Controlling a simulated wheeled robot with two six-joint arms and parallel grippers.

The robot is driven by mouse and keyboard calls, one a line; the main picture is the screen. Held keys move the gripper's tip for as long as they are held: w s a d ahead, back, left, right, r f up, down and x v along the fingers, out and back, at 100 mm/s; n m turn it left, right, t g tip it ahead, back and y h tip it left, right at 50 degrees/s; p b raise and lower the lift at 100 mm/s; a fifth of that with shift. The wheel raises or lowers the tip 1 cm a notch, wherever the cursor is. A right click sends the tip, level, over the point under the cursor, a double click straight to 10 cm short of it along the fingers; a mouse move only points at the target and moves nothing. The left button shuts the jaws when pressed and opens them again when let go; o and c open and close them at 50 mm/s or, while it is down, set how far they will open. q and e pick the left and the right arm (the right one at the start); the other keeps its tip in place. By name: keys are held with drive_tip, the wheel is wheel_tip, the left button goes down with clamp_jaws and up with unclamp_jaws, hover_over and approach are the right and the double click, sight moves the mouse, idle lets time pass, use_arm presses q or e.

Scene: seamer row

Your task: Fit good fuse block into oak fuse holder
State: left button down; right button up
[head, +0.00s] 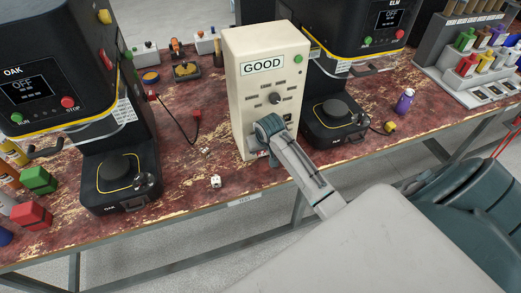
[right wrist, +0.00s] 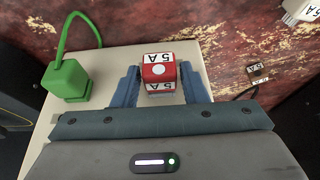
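The cream tester (head: 250,115) reads GOOD on its display. My right gripper (head: 268,150) is at the tester's lower front. In the right wrist view, a red and white fuse block marked 5A (right wrist: 158,70) sits between the two blue fingers of my right gripper (right wrist: 159,88). The gripper hides this block in the head view. The oak machine (head: 55,65), labelled OAK and showing OFF, stands at the left; I cannot clearly make out its fuse holder. My left gripper is not in view.
The elm machine (head: 350,60) stands right of the tester. Green (head: 40,180) and red (head: 31,216) blocks sit far left.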

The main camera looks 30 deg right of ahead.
drive_tip(key=c, duration=0.5)
drive_tip(key=shift+s+r, duration=0.1)
drive_tip(key=shift+s, duration=0.05)
drive_tip(key=shift+c, duration=0.2)
drive_tip(key=shift+s+a+r, duration=0.1)
drive_tip(key=shift+s+r, duration=0.1)
drive_tip(key=shift+c, duration=0.3)
drive_tip(key=s+a+r+b, duration=0.2)
drive_tip(key=s+r, duration=0.5)
drive_tip(key=s, duration=0.6)
drive_tip(key=shift+a+r+b, duration=0.2)
drive_tip(key=shift+a+b, duration=0.1)
drive_tip(key=shift+a, duration=0.25)
